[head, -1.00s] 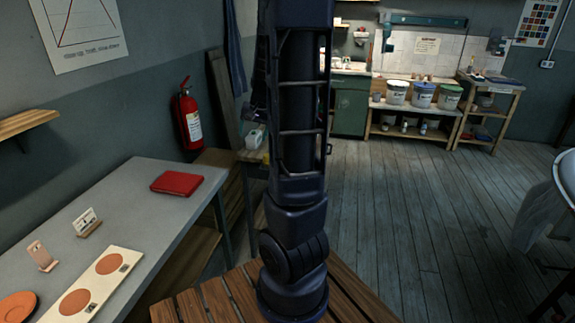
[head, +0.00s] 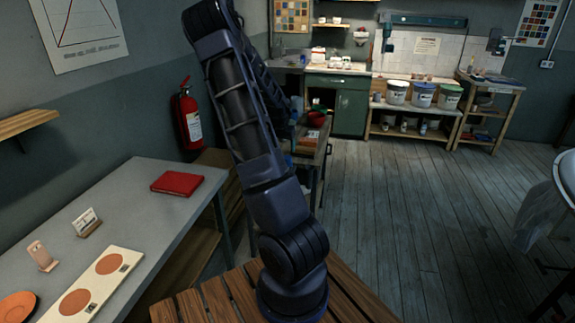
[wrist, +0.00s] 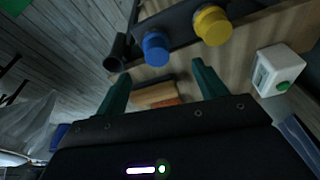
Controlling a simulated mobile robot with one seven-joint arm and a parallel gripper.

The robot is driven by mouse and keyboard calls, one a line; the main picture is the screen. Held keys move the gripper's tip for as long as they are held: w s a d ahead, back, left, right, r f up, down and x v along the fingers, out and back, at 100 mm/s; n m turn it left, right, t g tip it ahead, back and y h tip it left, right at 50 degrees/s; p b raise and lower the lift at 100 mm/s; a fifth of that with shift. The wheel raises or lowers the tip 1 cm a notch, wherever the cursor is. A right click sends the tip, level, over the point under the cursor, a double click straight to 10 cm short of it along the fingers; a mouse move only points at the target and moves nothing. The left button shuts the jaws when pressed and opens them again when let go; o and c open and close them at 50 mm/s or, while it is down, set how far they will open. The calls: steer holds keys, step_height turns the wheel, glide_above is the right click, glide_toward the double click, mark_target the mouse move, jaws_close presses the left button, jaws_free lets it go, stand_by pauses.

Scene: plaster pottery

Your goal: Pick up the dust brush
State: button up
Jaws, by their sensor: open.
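In the wrist view, my gripper (wrist: 161,68) is open, its two green fingers spread apart with nothing held between them. A small tan and orange piece (wrist: 156,95) lies beyond and between the fingers; I cannot tell whether it is the dust brush. No other thing in view is clearly a dust brush.
The wrist view shows a blue cap (wrist: 156,48), a yellow cap (wrist: 212,25) and a white box with a green button (wrist: 278,70) near the fingers. In the head view, a grey table (head: 150,230) stands left; a red bowl (head: 317,119) sits behind my arm.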

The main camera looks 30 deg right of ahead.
mark_target(287, 157)
steer(key=shift+w+d+f, duration=0.1)
steer(key=shift+d+f, duration=0.3)
steer(key=shift+f, duration=0.15)
steer(key=shift+x, duration=4.95)
steer(key=shift+d, duration=0.15)
steer(key=c, duration=1)
steer(key=shift+r, duration=0.2)
